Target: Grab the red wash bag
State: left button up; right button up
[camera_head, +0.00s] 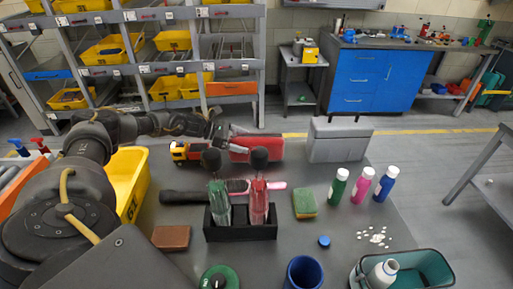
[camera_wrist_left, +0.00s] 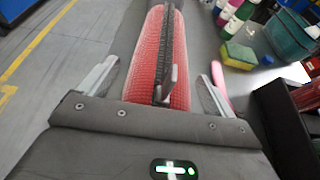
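The red wash bag (camera_head: 241,152) lies on the grey table near its far edge, partly hidden by my left gripper and a black brush top. In the left wrist view the red bag (camera_wrist_left: 146,62) shows a black zip along its top and a pull tab. My left gripper (camera_head: 222,134) is at the bag's left end. In the wrist view its two fingers (camera_wrist_left: 158,84) are spread, one on each side of the bag, with gaps visible. My right gripper is not in view.
A grey bag (camera_head: 338,142) stands right of the red one. A toy truck (camera_head: 188,151) is close on the left. A black holder (camera_head: 240,232) with green and red brushes stands in front. Bottles (camera_head: 361,185) and a sponge (camera_head: 305,204) are to the right.

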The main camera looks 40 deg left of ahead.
pick_arm(q)
jog(key=shift+w, duration=0.1)
jog(key=c, duration=1.2)
jog(key=shift+r, duration=0.1)
